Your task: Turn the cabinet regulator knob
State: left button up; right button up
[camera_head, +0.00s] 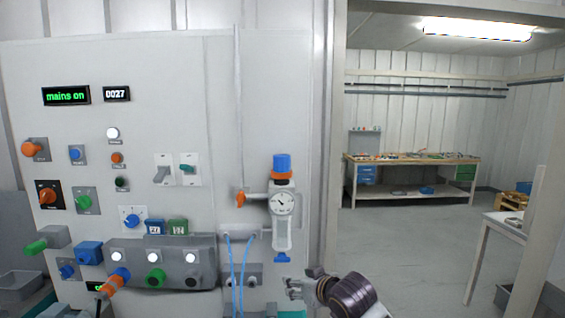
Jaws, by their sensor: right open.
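The cabinet regulator is mounted at the right side of the grey cabinet front. Its blue knob (282,163) sits on top, above an orange collar. Below the knob is a round white gauge (282,201) with a dark needle. A small blue fitting (282,257) is at the regulator's lower end. My right gripper (291,288) is at the lower middle of the view, open and empty, its fingers pointing left. In the picture it is well below the knob and apart from it. My left gripper is not in view.
An orange-handled valve (241,198) sticks out left of the gauge. Blue tubes (237,272) hang from a grey block below it. Buttons, switches and plugs crowd the cabinet's left.

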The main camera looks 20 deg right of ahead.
notch_tip(320, 180, up, 16)
jog(key=w+r+t+y, duration=0.1)
jog(key=w+t, duration=0.2)
jog(key=t+y, duration=0.1)
jog(key=t, duration=0.2)
send_near(286, 163)
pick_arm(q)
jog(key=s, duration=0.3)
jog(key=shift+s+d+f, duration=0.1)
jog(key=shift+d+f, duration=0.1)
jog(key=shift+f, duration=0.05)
pick_arm(e)
jog(key=shift+s+d+n, duration=0.25)
jog(key=shift+s+n, duration=0.15)
jog(key=shift+s, duration=0.05)
jog(key=shift+w, duration=0.15)
jog(key=p+x, duration=0.3)
jog(key=x, duration=0.8)
jog(key=shift+w+a+r+p, duration=0.2)
jog(key=shift+w+p, duration=0.1)
jog(key=shift+p, duration=0.1)
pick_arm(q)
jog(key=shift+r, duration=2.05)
pick_arm(e)
jog(key=shift+x, duration=0.95)
jog(key=shift+f, duration=0.15)
jog(key=shift+c, duration=0.2)
jog(key=c, duration=0.7)
